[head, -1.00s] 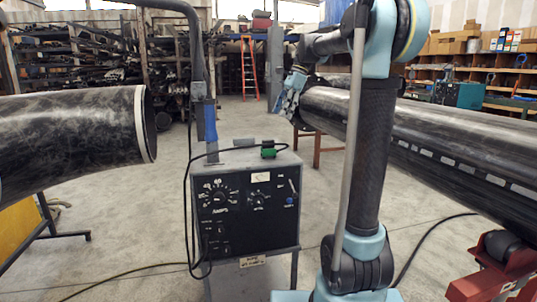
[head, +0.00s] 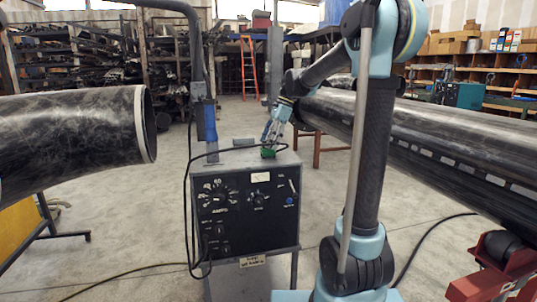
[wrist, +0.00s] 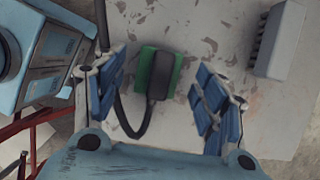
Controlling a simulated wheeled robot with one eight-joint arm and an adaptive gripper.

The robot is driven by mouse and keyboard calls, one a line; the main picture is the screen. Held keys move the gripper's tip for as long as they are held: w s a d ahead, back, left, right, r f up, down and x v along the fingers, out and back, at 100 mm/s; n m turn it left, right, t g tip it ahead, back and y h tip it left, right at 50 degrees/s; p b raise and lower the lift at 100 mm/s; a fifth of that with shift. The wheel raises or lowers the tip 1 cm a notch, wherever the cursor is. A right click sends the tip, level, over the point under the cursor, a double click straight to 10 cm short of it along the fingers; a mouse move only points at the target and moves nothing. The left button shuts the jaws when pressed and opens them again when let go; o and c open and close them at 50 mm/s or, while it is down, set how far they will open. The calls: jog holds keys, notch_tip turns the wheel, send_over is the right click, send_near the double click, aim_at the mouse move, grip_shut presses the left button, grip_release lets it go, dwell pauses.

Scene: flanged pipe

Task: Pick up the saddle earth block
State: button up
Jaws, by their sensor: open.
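The saddle earth block is a small green block (head: 268,153) with a black piece across its top and a black cable running from it. In the wrist view, the green block (wrist: 144,70) lies between the two spread blue-padded fingers, nearer the left one. My gripper (wrist: 162,98) is open and holds nothing. I cannot tell whether the fingers reach down beside the block.
A grey ridged block (wrist: 278,40) lies on the same top, apart from the green one.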

jog(key=shift+x, duration=1)
jog(key=c, duration=1.1)
